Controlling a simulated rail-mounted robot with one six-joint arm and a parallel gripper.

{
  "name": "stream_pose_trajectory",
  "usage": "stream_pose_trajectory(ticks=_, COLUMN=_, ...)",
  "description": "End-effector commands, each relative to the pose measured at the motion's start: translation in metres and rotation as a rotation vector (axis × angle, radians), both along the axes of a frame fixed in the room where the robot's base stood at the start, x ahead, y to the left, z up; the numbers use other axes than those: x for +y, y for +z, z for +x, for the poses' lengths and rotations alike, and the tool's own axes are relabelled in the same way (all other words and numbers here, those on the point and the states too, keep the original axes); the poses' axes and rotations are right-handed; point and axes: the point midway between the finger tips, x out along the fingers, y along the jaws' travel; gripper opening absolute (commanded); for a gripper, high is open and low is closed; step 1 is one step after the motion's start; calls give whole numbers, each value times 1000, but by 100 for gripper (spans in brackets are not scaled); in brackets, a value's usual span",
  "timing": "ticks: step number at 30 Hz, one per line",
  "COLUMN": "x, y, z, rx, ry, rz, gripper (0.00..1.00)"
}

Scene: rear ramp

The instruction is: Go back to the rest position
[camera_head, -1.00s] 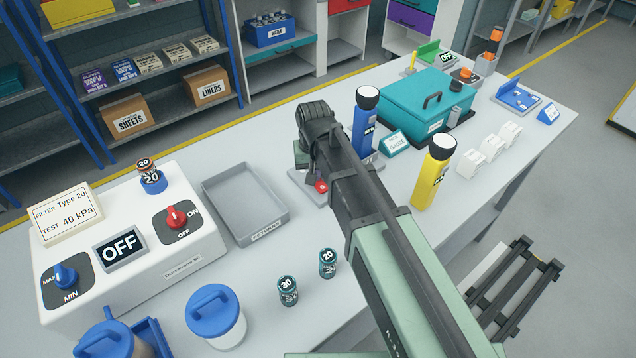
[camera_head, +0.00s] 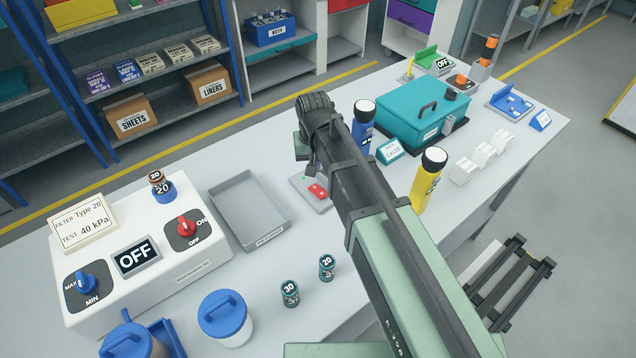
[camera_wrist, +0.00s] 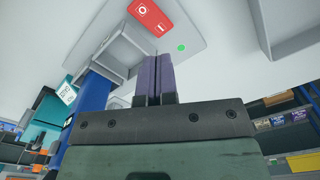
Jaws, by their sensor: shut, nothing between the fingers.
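My gripper (camera_wrist: 153,78) shows in the wrist view with its two dark purple fingers together and nothing between them. In the head view my arm crosses the bench, and the gripper (camera_head: 311,165) points down beside a grey switch base, mostly hidden by the wrist. The base carries a red rocker switch (camera_head: 317,191), also in the wrist view (camera_wrist: 151,17), marked O and I, with a green light near it. In the wrist view the fingertips appear below the switch in the picture, with no visible contact.
A blue flashlight-like cylinder (camera_head: 362,128) stands close right of my wrist, and a yellow one (camera_head: 429,180) farther right. A grey tray (camera_head: 281,239) lies left. A white control unit (camera_head: 205,265) reads OFF. Two small canisters, numbered 30 (camera_head: 290,293) and 20 (camera_head: 327,267), stand in front.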

Motion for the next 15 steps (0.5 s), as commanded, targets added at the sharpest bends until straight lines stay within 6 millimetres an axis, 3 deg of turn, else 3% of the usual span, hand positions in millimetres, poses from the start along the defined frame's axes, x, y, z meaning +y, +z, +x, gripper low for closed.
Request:
stream_pose_trajectory(ticks=8, x=0, y=1, z=0, rx=0, ry=9, rz=0, gripper=0)
stream_pose_trajectory(ticks=10, x=-6, y=1, z=-17, rx=0, ry=60, rz=0, gripper=0)
stream_pose_trajectory(ticks=11, x=-15, y=1, z=-31, rx=0, ry=74, rz=-1, gripper=0)
stream_pose_trajectory(ticks=15, x=-92, y=1, z=-92, rx=1, ry=40, rz=-1, gripper=0)
